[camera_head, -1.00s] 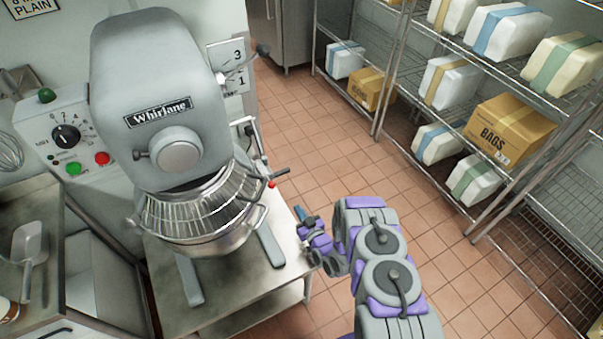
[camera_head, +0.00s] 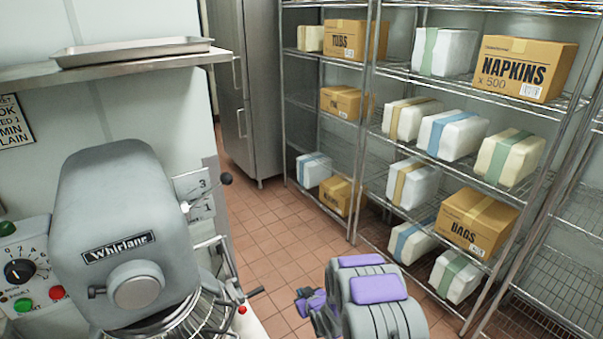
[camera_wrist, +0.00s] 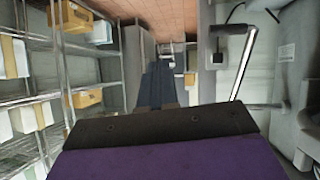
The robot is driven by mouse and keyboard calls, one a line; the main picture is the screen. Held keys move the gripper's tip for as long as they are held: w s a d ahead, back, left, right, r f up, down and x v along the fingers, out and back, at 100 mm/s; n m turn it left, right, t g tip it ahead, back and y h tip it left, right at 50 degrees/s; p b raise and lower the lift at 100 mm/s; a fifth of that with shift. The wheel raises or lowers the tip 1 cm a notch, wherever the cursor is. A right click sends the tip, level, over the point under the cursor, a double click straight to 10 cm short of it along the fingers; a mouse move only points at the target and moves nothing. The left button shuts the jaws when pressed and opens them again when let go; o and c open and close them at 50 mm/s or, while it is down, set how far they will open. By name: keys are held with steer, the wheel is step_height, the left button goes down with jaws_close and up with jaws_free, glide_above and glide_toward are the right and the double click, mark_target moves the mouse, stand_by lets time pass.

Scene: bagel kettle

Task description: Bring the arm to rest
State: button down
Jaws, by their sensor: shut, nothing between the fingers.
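My arm, grey and purple, shows at the bottom centre of the head view, folded, with its rounded links toward the camera. My gripper (camera_wrist: 158,72) shows in the wrist view as two dark fingers lying together, with nothing between them. In the head view only a small purple part of the wrist end shows left of the arm links, and the fingers are hard to make out there. The arm is right of the mixer (camera_head: 125,225), apart from it in the picture, with tiled floor behind.
Wire shelves (camera_head: 420,75) with wrapped packs and cardboard boxes, among them a napkins box (camera_head: 522,70), stand at the right. A steel cabinet (camera_head: 245,90) stands at the back. A wall shelf with a tray (camera_head: 130,50) is at upper left. Open floor (camera_head: 270,250) lies between.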

steer(key=s+d+r+m+g+h, duration=0.1)
steer(key=s+d+r+g+h, duration=0.1)
steer(key=s+d+r, duration=0.4)
steer(key=s+d+r+m+g+h, duration=0.1)
steer(key=s+d+r+g, duration=0.1)
steer(key=s+r, duration=0.35)
steer(key=s+d+r+m+g+h, duration=0.15)
steer(key=s+d+r, duration=0.25)
steer(key=r, duration=0.4)
steer(key=s+r+m+g, duration=0.1)
steer(key=s+r, duration=0.3)
steer(key=s, duration=0.8)
steer(key=s+d+r+g, duration=0.1)
steer(key=s+r+g, duration=0.2)
steer(key=s, duration=0.9)
steer(key=s+r+m+g, duration=0.1)
steer(key=s+r+g, duration=0.2)
steer(key=s, duration=0.8)
step_height(320, 180, up, 2)
steer(key=shift+s+d+r+m, duration=0.25)
steer(key=shift+s+m, duration=0.1)
steer(key=shift+s, duration=0.05)
steer(key=c, duration=1.8)
jaws_free()
